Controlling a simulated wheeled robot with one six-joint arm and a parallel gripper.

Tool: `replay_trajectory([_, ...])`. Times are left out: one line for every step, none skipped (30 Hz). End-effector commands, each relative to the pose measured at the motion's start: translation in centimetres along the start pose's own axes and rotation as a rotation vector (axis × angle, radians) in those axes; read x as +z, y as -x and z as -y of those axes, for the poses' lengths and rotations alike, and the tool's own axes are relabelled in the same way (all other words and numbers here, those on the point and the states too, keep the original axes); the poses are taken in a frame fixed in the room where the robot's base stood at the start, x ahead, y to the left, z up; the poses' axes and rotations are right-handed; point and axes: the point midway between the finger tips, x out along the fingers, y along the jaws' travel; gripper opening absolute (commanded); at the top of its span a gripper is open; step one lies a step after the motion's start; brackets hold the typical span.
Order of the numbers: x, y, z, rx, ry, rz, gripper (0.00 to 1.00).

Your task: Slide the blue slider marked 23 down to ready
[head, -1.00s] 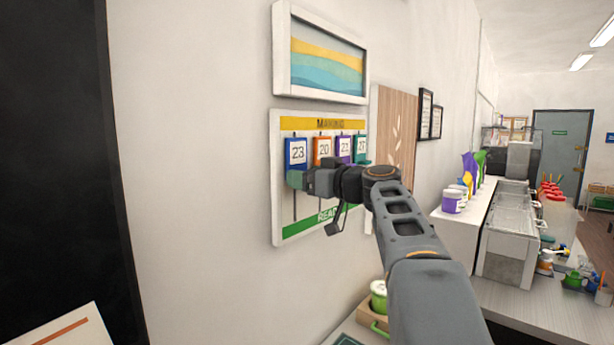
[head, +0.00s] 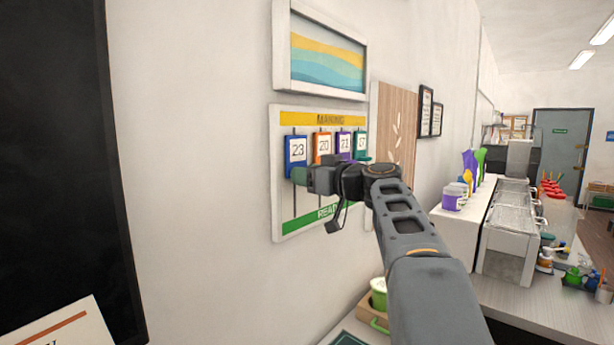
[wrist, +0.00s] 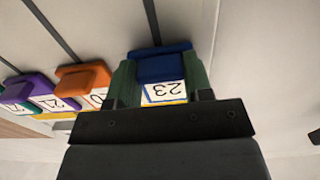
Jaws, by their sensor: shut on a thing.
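The blue slider marked 23 (head: 297,147) hangs on the leftmost track of the wall board (head: 277,205), near the top under the yellow MAKING band (head: 318,119). My gripper (head: 299,174) is at the slider's lower part, with its green fingers shut on it. In the wrist view the blue slider (wrist: 162,66) sits between both fingers of my gripper (wrist: 159,75), and its 23 label appears upside down. The green READY band (head: 325,212) runs along the bottom of the board, partly hidden by my gripper.
Orange (head: 323,145), purple (head: 344,142) and teal (head: 361,143) sliders hang on tracks to the right. A framed picture (head: 328,55) is above the board. The track below the blue slider looks clear. A counter with equipment (head: 510,230) stands at the right.

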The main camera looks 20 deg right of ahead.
Motion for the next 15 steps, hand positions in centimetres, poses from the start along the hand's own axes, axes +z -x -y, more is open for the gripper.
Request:
replay_trajectory([1.6, 0.0, 0.0, -0.001, 0.001, -0.001, 0.04])
replay_trajectory([2.2, 0.0, 0.0, -0.001, 0.001, 0.000, 0.04])
replay_trajectory([2.9, 0.0, 0.0, -0.001, 0.000, 0.000, 0.04])
replay_trajectory([3.4, 0.0, 0.0, -0.001, 0.000, 0.000, 0.04])
replay_trajectory([3.8, 0.0, 0.0, -0.001, 0.001, 0.000, 0.04])
replay_trajectory([4.4, 0.0, 0.0, -0.001, 0.002, 0.000, 0.04])
replay_trajectory([4.8, 0.0, 0.0, -0.001, 0.002, 0.001, 0.04])
replay_trajectory([5.3, 0.0, 0.0, -0.001, 0.001, 0.001, 0.04])
replay_trajectory([5.9, 0.0, 0.0, -0.001, 0.000, 0.001, 0.04])
replay_trajectory([6.3, 0.0, 0.0, -0.001, 0.000, 0.000, 0.04])
replay_trajectory([6.7, 0.0, 0.0, -0.001, 0.001, 0.000, 0.04])
replay_trajectory([7.2, 0.0, 0.0, -0.001, 0.001, 0.000, 0.04])
replay_trajectory([7.6, 0.0, 0.0, -0.001, 0.001, 0.000, 0.04])
replay_trajectory([7.9, 0.0, 0.0, -0.001, 0.001, 0.000, 0.04])
replay_trajectory([8.3, 0.0, 0.0, -0.001, 0.001, 0.000, 0.04])
